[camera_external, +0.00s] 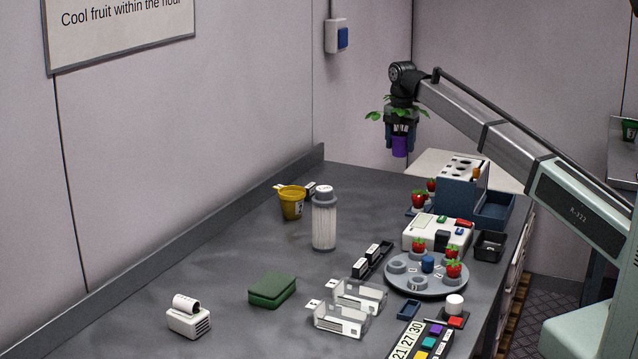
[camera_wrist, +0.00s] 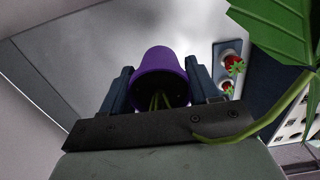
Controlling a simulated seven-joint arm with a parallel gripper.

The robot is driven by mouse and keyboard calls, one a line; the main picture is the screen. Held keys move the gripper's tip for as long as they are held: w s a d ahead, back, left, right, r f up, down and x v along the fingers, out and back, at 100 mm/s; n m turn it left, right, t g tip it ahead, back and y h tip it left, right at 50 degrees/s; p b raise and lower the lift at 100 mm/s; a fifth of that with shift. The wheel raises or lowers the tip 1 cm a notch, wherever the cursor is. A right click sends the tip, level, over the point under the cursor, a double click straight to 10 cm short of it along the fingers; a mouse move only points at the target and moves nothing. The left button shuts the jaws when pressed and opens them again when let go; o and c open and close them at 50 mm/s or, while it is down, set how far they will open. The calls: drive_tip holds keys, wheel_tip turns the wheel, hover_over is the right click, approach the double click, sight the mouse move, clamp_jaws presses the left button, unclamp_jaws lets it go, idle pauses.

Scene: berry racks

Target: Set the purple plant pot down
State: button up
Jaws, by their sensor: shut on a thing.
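The purple plant pot (camera_external: 400,147) is held high above the far end of the grey bench, with green leaves (camera_external: 376,115) spreading out around my gripper. My gripper (camera_external: 400,140) points down and is shut on the pot, with a blue finger on each side. In the wrist view the purple pot (camera_wrist: 160,75) sits between the two blue fingers (camera_wrist: 159,88). Green stems show at the pot, and a large leaf (camera_wrist: 275,25) fills the upper right. The pot is clear of the bench and touches nothing below.
A yellow pot (camera_external: 291,205) and a clear ribbed cylinder (camera_external: 324,222) stand left of my gripper. A blue rack (camera_external: 455,193), white device (camera_external: 420,238) and round grey strawberry tray (camera_external: 400,284) crowd the right side. A green box (camera_external: 272,291) lies nearer. The bench's left-middle is mostly bare.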

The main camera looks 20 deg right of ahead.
drive_tip(key=shift+r, duration=0.75)
drive_tip(key=s+a+n, duration=0.3)
drive_tip(key=s+a, duration=1)
drive_tip(key=a, duration=0.9)
drive_tip(key=s+a+n, duration=0.3)
drive_tip(key=s+a, duration=1)
drive_tip(key=a, duration=0.9)
drive_tip(key=s+a+n, duration=0.3)
drive_tip(key=s+a, duration=0.9)
drive_tip(key=a, duration=1.1)
drive_tip(key=shift+s+d+f, duration=0.1)
drive_tip(key=shift+d+f, duration=0.05)
drive_tip(key=shift+f, duration=2.3)
drive_tip(key=shift+d+f, duration=0.15)
drive_tip(key=shift+f, duration=2.3)
drive_tip(key=shift+f, duration=0.1)
drive_tip(key=o, duration=1.1)
